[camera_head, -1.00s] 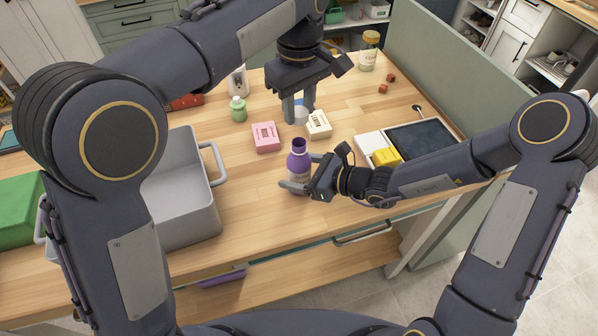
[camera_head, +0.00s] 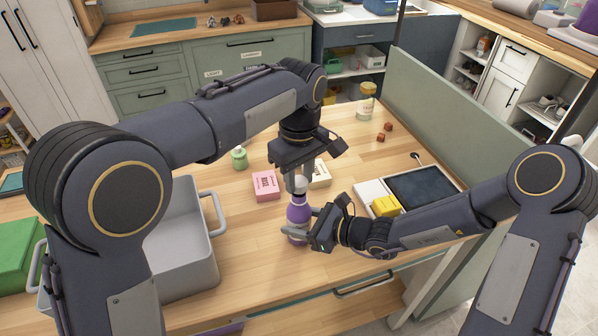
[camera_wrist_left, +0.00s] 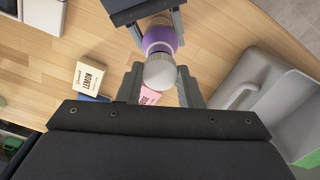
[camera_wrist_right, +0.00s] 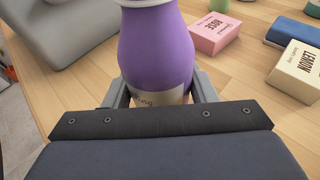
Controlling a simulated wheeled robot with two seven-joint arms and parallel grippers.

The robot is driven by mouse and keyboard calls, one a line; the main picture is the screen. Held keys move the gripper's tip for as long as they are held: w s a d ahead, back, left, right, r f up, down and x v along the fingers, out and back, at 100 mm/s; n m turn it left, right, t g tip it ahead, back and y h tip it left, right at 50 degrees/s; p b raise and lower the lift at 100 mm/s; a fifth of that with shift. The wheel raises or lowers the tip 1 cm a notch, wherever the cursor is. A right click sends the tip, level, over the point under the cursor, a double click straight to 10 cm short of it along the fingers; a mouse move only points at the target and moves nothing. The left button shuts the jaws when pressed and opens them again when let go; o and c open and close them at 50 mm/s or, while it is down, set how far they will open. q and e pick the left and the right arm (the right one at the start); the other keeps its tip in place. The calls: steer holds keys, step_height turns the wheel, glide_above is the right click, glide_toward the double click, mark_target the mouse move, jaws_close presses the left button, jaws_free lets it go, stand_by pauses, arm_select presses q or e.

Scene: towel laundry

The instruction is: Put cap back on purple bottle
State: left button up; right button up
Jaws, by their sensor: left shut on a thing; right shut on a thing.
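The purple bottle (camera_head: 298,213) stands upright near the table's front edge. My right gripper (camera_head: 303,230) is shut around its lower body, over the label; the right wrist view shows the bottle (camera_wrist_right: 156,55) between the fingers. The pale cap (camera_wrist_left: 159,70) is between the fingers of my left gripper (camera_wrist_left: 160,82), which is shut on it. In the head view, my left gripper (camera_head: 296,178) points down with the cap (camera_head: 299,184) right over the bottle's neck. The cap looks in line with the neck; I cannot tell whether it is seated.
A pink box (camera_head: 265,186) and a cream box (camera_head: 320,174) lie just behind the bottle. A grey bin (camera_head: 185,245) stands left. A white tray with a dark panel (camera_head: 422,187) and a yellow block (camera_head: 385,206) are right. A green bottle (camera_head: 239,158) stands behind.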

mark_target(299, 217)
stand_by(0.5)
arm_select(q)
steer(key=shift+f, duration=0.9)
steer(key=shift+f, duration=0.55)
